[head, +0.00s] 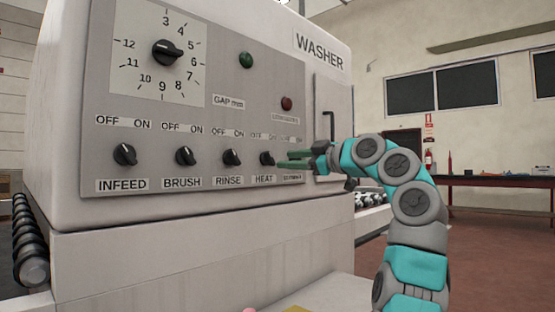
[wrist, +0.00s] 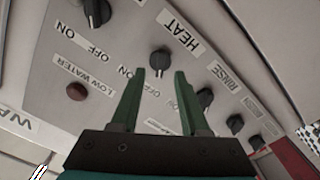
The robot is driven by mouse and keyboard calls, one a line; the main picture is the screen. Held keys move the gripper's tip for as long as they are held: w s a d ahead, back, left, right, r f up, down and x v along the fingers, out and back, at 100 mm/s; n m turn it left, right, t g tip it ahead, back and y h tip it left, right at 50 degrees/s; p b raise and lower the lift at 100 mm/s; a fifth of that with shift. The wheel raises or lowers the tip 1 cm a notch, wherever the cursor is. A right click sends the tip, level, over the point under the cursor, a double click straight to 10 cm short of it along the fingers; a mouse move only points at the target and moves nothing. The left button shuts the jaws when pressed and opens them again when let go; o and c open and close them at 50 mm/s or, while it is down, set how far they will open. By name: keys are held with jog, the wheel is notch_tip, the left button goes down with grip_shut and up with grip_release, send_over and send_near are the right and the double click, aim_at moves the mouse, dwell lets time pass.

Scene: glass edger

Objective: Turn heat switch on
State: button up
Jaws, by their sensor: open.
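The heat switch is a black rotary knob (head: 267,158) above the HEAT label, fourth in the lower row on the grey washer panel. OFF and ON are printed above the row.
The rinse knob (head: 232,157), brush knob (head: 185,156) and infeed knob (head: 125,154) are to the left. Another knob (wrist: 97,12) sits on the other side of the heat knob, hidden behind my gripper in the head view. A red light (head: 286,103) and a dial (head: 167,52) are higher up.

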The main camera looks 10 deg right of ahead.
aim_at(273, 160)
jog(key=p+x, duration=0.1)
jog(key=x, duration=0.4)
jog(key=shift+s, duration=0.1)
grip_shut()
dwell(0.4)
